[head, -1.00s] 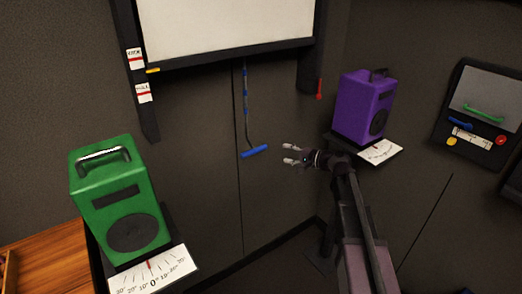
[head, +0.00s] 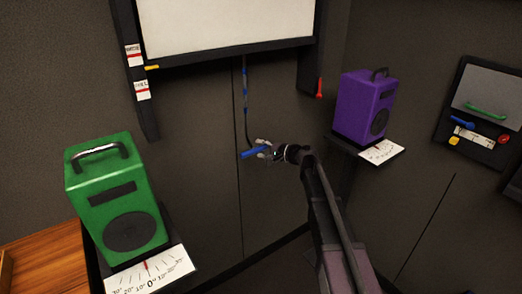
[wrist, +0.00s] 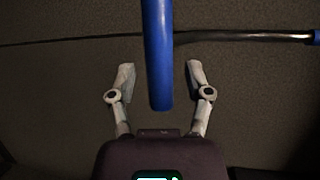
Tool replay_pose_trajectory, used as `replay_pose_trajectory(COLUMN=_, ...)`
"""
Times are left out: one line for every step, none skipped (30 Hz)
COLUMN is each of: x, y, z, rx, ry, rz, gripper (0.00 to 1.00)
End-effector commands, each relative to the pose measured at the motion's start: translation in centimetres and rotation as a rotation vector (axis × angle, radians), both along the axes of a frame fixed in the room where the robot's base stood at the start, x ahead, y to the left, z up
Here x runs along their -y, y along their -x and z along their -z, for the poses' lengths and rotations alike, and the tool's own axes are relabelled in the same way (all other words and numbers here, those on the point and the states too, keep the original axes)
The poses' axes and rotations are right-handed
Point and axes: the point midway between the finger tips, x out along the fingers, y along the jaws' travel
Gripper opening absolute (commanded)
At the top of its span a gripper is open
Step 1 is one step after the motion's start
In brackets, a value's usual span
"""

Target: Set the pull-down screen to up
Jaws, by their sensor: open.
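The pull-down screen (head: 225,22) is a white sheet in a dark frame at the top of the head view. A cord (head: 246,95) with blue marks hangs from its lower edge and ends in a blue bar handle (head: 247,154). My gripper (head: 262,147) is open at the right end of the handle. In the wrist view the blue handle (wrist: 157,55) lies between the two spread fingers of my gripper (wrist: 159,80), with a gap on each side. The cord (wrist: 240,37) runs off to the right there.
A green speaker (head: 117,200) stands on a stand with a dial card (head: 150,277) at the left. A purple speaker (head: 363,108) stands at the right. A red lever (head: 319,88) is beside the screen frame. A control panel (head: 482,110) is at far right.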

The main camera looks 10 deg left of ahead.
Motion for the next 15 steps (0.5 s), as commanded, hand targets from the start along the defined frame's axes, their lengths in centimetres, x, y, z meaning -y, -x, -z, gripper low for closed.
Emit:
replay_pose_trajectory(x=-0.04, y=-0.03, z=0.01, rx=0.0, ry=0.0, rz=0.0, gripper=0.65)
replay_pose_trajectory(x=-0.03, y=-0.03, z=0.01, rx=0.0, ry=0.0, rz=0.0, gripper=0.65)
replay_pose_trajectory(x=-0.04, y=-0.02, z=0.0, rx=0.0, ry=0.0, rz=0.0, gripper=0.65)
replay_pose_trajectory(x=-0.03, y=-0.01, z=0.0, rx=0.0, ry=0.0, rz=0.0, gripper=0.65)
replay_pose_trajectory(x=-0.03, y=-0.01, z=0.0, rx=0.0, ry=0.0, rz=0.0, gripper=0.65)
replay_pose_trajectory(x=-0.01, y=-0.02, z=-0.01, rx=0.0, ry=0.0, rz=0.0, gripper=0.65)
replay_pose_trajectory(x=-0.01, y=-0.01, z=-0.01, rx=0.0, ry=0.0, rz=0.0, gripper=0.65)
replay_pose_trajectory(x=-0.01, y=-0.01, z=-0.01, rx=0.0, ry=0.0, rz=0.0, gripper=0.62)
replay_pose_trajectory(x=-0.01, y=-0.01, z=-0.01, rx=0.0, ry=0.0, rz=0.0, gripper=0.5)
replay_pose_trajectory(x=-0.01, y=-0.01, z=-0.01, rx=0.0, ry=0.0, rz=0.0, gripper=0.41)
replay_pose_trajectory(x=0.0, y=-0.01, z=-0.01, rx=0.0, ry=0.0, rz=0.001, gripper=0.32)
replay_pose_trajectory(x=0.0, y=-0.01, z=-0.01, rx=0.0, ry=0.0, rz=0.0, gripper=0.2)
replay_pose_trajectory(x=0.0, y=-0.01, z=-0.01, rx=0.0, ry=0.0, rz=0.001, gripper=0.12)
replay_pose_trajectory(x=0.0, y=-0.01, z=-0.01, rx=0.0, ry=0.0, rz=0.0, gripper=0.03)
replay_pose_trajectory(x=-0.01, y=-0.01, z=-0.01, rx=0.0, ry=0.0, rz=0.0, gripper=0.0)
